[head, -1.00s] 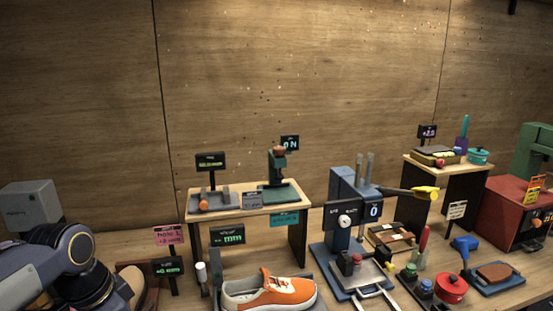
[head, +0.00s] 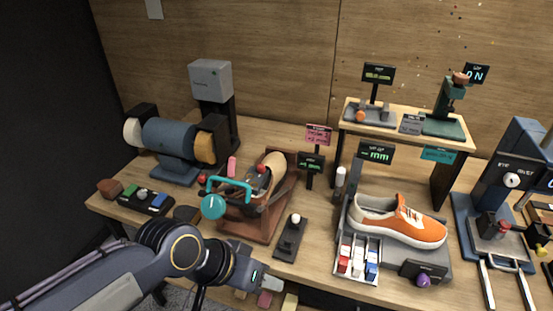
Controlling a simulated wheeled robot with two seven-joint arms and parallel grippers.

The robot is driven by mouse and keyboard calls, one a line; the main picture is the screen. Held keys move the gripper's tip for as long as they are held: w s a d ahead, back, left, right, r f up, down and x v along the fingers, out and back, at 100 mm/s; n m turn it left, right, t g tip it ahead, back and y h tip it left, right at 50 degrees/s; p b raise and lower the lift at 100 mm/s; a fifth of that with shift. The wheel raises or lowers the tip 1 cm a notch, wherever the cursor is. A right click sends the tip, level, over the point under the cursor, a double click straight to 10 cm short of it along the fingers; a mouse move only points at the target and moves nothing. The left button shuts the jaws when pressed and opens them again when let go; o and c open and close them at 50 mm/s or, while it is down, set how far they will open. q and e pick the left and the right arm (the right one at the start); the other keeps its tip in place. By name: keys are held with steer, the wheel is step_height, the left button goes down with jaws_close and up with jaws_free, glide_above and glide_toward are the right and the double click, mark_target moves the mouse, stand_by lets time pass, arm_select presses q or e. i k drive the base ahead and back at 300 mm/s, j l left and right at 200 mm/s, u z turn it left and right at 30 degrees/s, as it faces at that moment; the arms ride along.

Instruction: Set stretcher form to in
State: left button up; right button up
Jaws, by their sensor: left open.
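A shoe-stretcher-like device with a reddish-brown wooden base (head: 232,226) stands left of the middle of the bench. A tan foot-shaped form (head: 274,168) is on it, and a teal handle (head: 229,183) with a round teal knob (head: 213,207) is at its left side. Whether the form is in or out, I cannot tell. My left gripper (head: 274,290) is at the bottom of the head view, in front of the bench and below the device, apart from it. It is open and no object shows between its fingers. My right gripper is not in view.
A black lever box (head: 290,238) stands right of the device. A grinder (head: 168,140) with buffing wheels is behind left. A small raised shelf (head: 405,125) stands behind.

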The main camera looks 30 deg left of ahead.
mark_target(252, 182)
steer(key=u, duration=1.4)
